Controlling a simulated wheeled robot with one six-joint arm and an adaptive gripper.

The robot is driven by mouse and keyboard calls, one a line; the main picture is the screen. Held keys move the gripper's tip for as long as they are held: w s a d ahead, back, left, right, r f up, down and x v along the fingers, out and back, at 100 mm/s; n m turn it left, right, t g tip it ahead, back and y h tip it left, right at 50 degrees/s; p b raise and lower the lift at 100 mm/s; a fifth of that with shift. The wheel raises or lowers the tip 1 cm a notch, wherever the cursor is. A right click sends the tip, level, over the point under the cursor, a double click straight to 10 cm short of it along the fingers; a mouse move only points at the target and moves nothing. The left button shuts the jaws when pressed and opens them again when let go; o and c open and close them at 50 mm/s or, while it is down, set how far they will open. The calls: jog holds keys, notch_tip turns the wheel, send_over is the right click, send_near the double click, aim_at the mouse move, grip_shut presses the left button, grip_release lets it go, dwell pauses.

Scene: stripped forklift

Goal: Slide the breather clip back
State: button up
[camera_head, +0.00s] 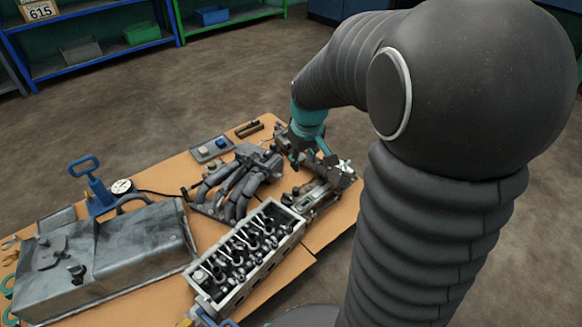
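I cannot make out the breather clip; it is too small or hidden in this view. My gripper (298,158) is a small dark shape below the teal wrist of my arm. It is over the back right of the table, close to a grey metal assembly (325,190) with a bright star-shaped knob. I cannot tell whether it touches anything, or whether its fingers are open or shut. A grey manifold (235,186) with curved pipes lies just left of it. An open cylinder head (268,262) with a pale rim lies in front.
A large grey metal tank (140,240) covers the table's left side. A blue hand pump (98,192) with a round gauge (122,187) stands behind it. A small panel with knobs (212,148) lies at the back. Bare cardboard-coloured tabletop (285,278) shows at the front right. Shelves (90,60) stand behind.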

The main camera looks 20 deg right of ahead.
jog(key=w+d+f+g, duration=0.1)
jog(key=w+d+f, duration=0.35)
jog(key=f, duration=0.45)
jog(key=n+g, duration=0.1)
jog(key=n, duration=0.1)
send_over(315, 214)
notch_tip(315, 214, down, 13)
notch_tip(315, 214, down, 14)
jog(key=shift+w+f+b, duration=0.1)
jog(key=shift+w+b, duration=0.05)
jog(key=shift+b, duration=0.25)
grip_shut()
